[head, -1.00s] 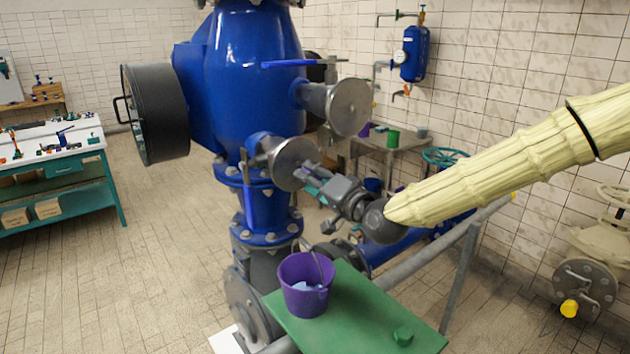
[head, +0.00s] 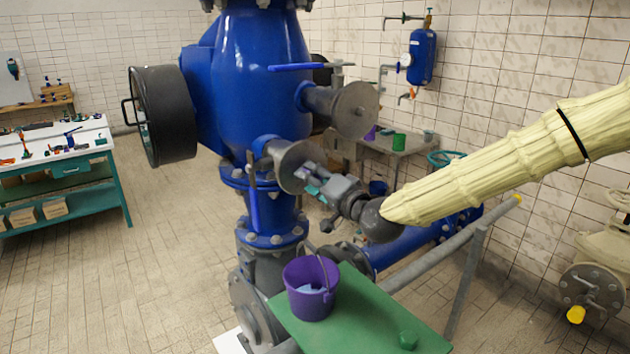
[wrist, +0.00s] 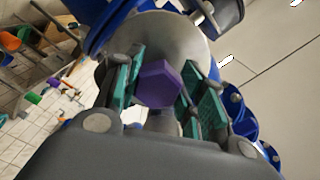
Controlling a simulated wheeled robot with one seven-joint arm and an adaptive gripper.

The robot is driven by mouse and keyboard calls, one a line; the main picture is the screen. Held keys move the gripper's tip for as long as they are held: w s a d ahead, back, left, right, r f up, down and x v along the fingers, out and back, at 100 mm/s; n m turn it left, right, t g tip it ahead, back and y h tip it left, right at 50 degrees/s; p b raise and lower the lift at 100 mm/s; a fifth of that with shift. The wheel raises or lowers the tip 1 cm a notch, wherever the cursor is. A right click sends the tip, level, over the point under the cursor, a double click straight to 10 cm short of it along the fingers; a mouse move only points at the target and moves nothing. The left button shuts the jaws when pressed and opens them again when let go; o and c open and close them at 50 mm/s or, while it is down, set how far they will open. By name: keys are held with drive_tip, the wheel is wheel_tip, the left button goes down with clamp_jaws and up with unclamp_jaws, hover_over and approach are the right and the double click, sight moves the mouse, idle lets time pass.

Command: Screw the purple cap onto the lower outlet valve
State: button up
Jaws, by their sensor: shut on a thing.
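The purple cap (wrist: 158,85) is a hexagonal piece between the teal finger pads of my gripper (wrist: 160,92) in the wrist view. My gripper is shut on it. In the head view my gripper (head: 311,180) is in front of the grey round flange of the lower outlet valve (head: 292,160) on the blue vessel. A bit of the purple cap (head: 302,171) shows between the fingers there. In the wrist view the flange (wrist: 185,38) lies right behind the cap. I cannot tell whether the cap touches the outlet, since the contact side is hidden.
An upper outlet flange (head: 356,110) sticks out above my gripper. A blue pipe (head: 400,250) and a grey rail (head: 430,262) run below my arm.

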drive_tip(key=shift+w+a, duration=0.4)
drive_tip(key=shift+w, duration=0.15)
drive_tip(key=shift+w+r, duration=0.15)
drive_tip(key=shift+r, duration=0.05)
idle(1.2)
drive_tip(key=m+b, duration=0.3)
drive_tip(key=m, duration=0.1)
drive_tip(key=m+b, duration=0.3)
drive_tip(key=m, duration=0.2)
drive_tip(key=m+b, duration=0.4)
drive_tip(key=m, duration=0.1)
drive_tip(key=shift+w+r, duration=0.1)
drive_tip(key=shift+r, duration=0.2)
drive_tip(key=shift+r+m, duration=0.25)
drive_tip(key=shift+m, duration=0.15)
drive_tip(key=shift+f+b, duration=0.1)
drive_tip(key=shift+b, duration=0.3)
